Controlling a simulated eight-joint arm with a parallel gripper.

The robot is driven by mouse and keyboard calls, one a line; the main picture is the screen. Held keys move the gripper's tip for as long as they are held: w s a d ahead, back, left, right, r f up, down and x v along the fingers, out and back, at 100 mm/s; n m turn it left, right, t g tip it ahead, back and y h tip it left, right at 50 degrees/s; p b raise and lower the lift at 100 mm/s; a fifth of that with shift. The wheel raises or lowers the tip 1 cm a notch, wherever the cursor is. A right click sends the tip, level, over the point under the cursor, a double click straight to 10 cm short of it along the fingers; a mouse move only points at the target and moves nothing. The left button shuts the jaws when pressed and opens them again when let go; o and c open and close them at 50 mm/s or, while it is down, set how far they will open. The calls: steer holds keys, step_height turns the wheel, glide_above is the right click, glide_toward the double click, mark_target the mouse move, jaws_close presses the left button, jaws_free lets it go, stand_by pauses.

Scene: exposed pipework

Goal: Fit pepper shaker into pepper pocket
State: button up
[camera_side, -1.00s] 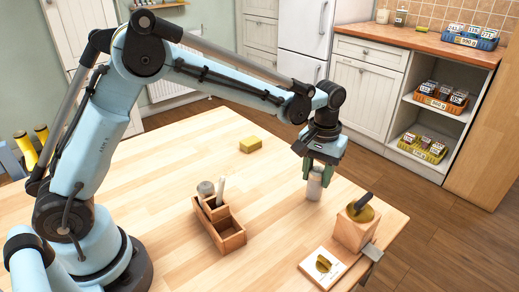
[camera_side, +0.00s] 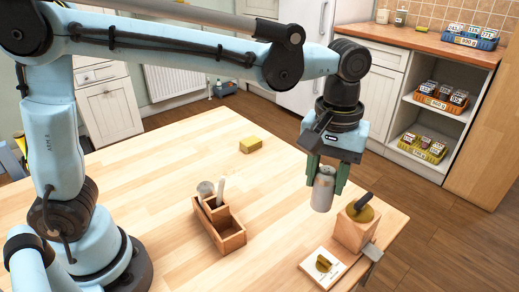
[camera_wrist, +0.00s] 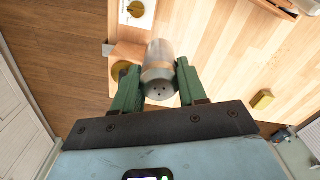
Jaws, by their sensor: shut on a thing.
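The pepper shaker (camera_side: 321,193), a grey cylinder with a holed metal cap, is held upright between the green fingers of my gripper (camera_side: 325,178), above the table. In the wrist view, the shaker (camera_wrist: 158,65) sits between both fingertips of the gripper (camera_wrist: 157,84), its cap facing the camera. The wooden caddy (camera_side: 232,242) stands on the table, left of my gripper and apart from it. A grey-topped shaker (camera_side: 205,188) and a white upright item (camera_side: 220,188) stand in its rear compartments. Its front compartment looks empty. Which compartment is the pepper pocket, I cannot tell.
A wooden block (camera_side: 350,235) with a brass disc and dark handle stands at the table's right edge. A white card (camera_side: 312,268) with a brass piece lies in front of it. A yellow sponge (camera_side: 250,145) lies farther back. The table between caddy and gripper is clear.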

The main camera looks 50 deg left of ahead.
steer(key=s+a+n, duration=0.2)
steer(key=s+n, duration=0.5)
steer(key=s, duration=0.4)
steer(key=s+a+n, duration=0.2)
steer(key=s+n, duration=0.5)
steer(key=s, duration=0.3)
glide_above(225, 215)
steer(key=s+d, duration=0.1)
steer(key=d, duration=0.1)
step_height(225, 215, down, 7)
steer(key=shift+s+f, duration=0.1)
steer(key=shift+f, duration=1.85)
steer(key=shift+f, duration=0.15)
steer(key=o, duration=1.1)
steer(key=shift+r, duration=6.15)
